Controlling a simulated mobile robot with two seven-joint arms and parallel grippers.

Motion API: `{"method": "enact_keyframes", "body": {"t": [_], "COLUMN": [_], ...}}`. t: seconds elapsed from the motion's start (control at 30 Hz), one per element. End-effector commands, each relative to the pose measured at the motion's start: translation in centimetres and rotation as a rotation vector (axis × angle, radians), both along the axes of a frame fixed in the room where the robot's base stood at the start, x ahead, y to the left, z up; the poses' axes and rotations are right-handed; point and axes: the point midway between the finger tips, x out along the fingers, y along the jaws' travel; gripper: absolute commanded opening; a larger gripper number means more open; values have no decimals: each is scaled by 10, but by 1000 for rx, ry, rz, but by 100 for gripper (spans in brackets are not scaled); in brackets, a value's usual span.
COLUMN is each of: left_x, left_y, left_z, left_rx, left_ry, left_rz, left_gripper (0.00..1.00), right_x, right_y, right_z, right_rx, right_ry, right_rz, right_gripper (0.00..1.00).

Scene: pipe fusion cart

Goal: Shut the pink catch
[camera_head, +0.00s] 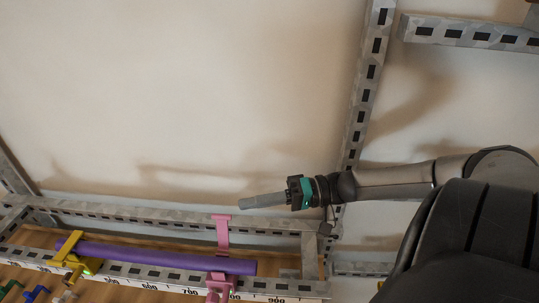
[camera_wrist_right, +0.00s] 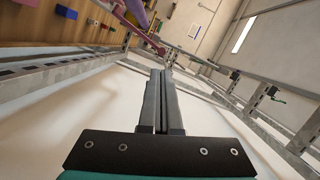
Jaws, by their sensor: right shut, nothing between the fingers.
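The pink catch (camera_head: 222,234) is at the lower middle of the head view. Its arm stands up behind the purple pipe (camera_head: 160,257), and its pink base (camera_head: 217,287) shows below the pipe. In the right wrist view a pink bar (camera_wrist_right: 136,33) runs beyond the fingertips, beside the purple pipe (camera_wrist_right: 137,12). My right gripper (camera_head: 243,202) is shut and empty. Its fingers point left, with the tips just right of and above the top of the pink arm in the head view, seemingly apart from it. My left gripper is not in view.
A yellow clamp (camera_head: 68,250) sits across the pipe's left end. A slotted metal frame with a number scale (camera_head: 170,287) surrounds the pipe. A slotted upright (camera_head: 365,90) stands behind my right arm. Small coloured parts (camera_head: 35,293) lie at the lower left. The space above the pipe is clear.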

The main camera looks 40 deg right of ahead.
Motion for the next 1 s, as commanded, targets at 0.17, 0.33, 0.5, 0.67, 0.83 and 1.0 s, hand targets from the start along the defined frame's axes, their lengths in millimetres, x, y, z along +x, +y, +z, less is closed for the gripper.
{"method": "enact_keyframes", "body": {"t": [0.17, 0.33, 0.5, 0.67, 0.83, 1.0], "left_x": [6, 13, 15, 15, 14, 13], "left_y": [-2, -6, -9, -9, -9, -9], "left_z": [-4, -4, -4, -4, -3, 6], "left_rx": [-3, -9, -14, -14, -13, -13], "left_ry": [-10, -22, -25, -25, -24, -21], "left_rz": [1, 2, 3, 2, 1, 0], "left_gripper": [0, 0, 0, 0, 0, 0], "right_x": [14, 20, 22, 22, 21, 19], "right_y": [19, 28, 30, 30, 30, 32], "right_z": [-1, -3, -3, -3, -2, 2], "right_rx": [1, 0, 0, 0, -4, -27], "right_ry": [-3, 0, 0, 0, -2, -23], "right_rz": [0, -1, -1, -1, -1, 0], "right_gripper": [0, 0, 0, 0, 0, 0]}}
